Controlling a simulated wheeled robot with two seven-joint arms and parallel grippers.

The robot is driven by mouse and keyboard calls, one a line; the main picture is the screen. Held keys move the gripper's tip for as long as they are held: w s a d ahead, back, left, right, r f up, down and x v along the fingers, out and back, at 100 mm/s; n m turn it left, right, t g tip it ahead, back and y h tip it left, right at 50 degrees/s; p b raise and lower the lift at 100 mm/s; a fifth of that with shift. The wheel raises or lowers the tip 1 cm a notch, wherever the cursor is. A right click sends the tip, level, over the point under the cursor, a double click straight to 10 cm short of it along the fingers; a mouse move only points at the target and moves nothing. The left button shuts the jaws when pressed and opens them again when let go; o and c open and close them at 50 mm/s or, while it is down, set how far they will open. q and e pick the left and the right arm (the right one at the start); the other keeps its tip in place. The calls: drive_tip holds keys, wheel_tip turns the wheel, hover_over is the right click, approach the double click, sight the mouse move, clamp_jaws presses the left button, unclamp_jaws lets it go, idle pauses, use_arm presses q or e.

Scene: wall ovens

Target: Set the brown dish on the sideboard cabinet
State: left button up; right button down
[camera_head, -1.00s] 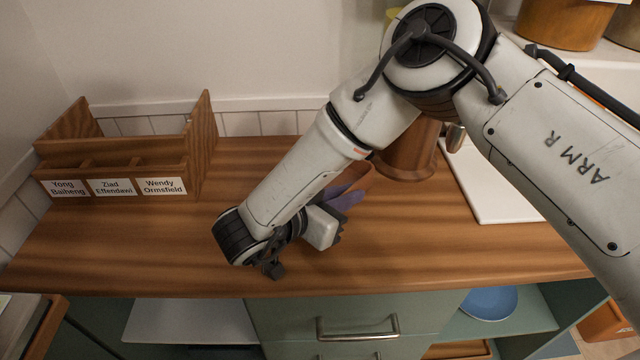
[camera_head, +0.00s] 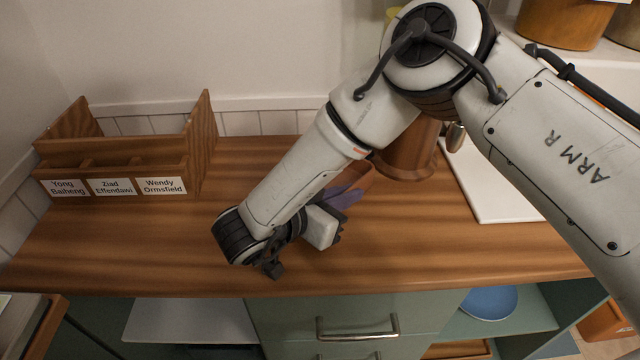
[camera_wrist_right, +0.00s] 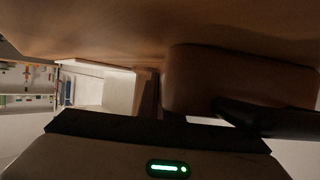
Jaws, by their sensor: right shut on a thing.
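My right gripper (camera_head: 334,226) is low over the wooden top of the sideboard cabinet (camera_head: 440,255), partly hidden by its own wrist. It is shut on a brown thing, which looks like the brown dish. In the head view only a brown and purplish part (camera_head: 355,182) shows behind my forearm. The right wrist view shows a rounded brown surface (camera_wrist_right: 225,80) close up, with a dark finger (camera_wrist_right: 265,118) against it. Whether the dish touches the top is hidden. My left gripper is not in view.
A wooden organizer with name labels (camera_head: 120,165) stands at the back left. A brown round-based container (camera_head: 405,160) and a white board (camera_head: 490,190) are at the back right. A blue plate (camera_head: 490,302) lies on a shelf below. The front middle of the top is clear.

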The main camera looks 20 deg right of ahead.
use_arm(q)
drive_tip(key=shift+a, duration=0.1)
use_arm(e)
drive_tip(key=shift+r, duration=0.1)
idle(0.5)
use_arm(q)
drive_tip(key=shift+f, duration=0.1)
use_arm(e)
drive_tip(key=shift+s+r, duration=0.1)
drive_tip(key=shift+r, duration=0.3)
wheel_tip(320, 180, up, 6)
drive_tip(key=shift+r+b, duration=0.1)
drive_tip(key=shift+b, duration=0.2)
drive_tip(key=s+a+b, duration=0.1)
drive_tip(key=s+a, duration=0.2)
drive_tip(key=s, duration=0.6)
drive_tip(key=s+a+b, duration=0.1)
drive_tip(key=s+a, duration=0.2)
drive_tip(key=s, duration=0.7)
drive_tip(key=n+t+y, duration=0.1)
drive_tip(key=n+t, duration=0.1)
hover_over(374, 256)
wheel_tip(374, 256, down, 5)
drive_tip(key=shift+s+r, duration=0.15)
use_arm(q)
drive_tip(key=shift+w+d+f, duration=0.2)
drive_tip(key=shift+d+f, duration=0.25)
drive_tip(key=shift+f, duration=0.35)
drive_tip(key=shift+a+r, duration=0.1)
